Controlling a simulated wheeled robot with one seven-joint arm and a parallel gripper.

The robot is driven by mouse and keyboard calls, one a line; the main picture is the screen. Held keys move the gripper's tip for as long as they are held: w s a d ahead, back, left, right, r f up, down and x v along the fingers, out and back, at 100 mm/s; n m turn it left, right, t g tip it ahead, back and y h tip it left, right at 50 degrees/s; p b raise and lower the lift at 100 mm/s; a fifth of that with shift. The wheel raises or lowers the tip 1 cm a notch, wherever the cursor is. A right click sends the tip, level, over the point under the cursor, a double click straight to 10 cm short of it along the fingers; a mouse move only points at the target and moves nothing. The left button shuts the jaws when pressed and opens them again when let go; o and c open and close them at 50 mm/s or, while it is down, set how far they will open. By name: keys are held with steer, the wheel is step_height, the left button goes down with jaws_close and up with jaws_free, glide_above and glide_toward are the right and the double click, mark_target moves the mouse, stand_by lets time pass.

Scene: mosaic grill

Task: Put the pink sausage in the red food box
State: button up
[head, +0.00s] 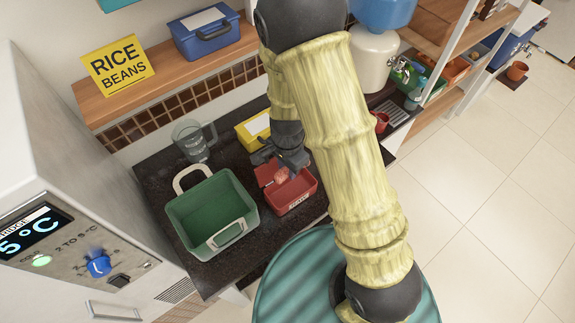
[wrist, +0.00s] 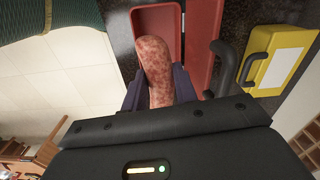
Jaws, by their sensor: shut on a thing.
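The pink sausage (wrist: 155,62) is speckled and is gripped between the two fingers of my gripper (wrist: 158,88) in the wrist view. In the head view my gripper (head: 287,165) is over the red food box (head: 290,199), and the sausage (head: 281,175) shows small below the fingers. I cannot tell whether the sausage touches the box floor.
A green basket (head: 212,205) with pale handles stands left of the red box. A yellow box (head: 252,128) is behind it, and a glass jug (head: 193,140) is at the back left. A blue box (head: 205,32) and a rice beans sign (head: 117,68) are on the wooden shelf.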

steer(key=shift+f+b, duration=3.4)
steer(key=shift+f, duration=0.8)
steer(key=o, duration=1.1)
steer(key=shift+c, duration=0.2)
steer(key=shift+r+p, duration=4.25)
steer(key=shift+r, duration=0.35)
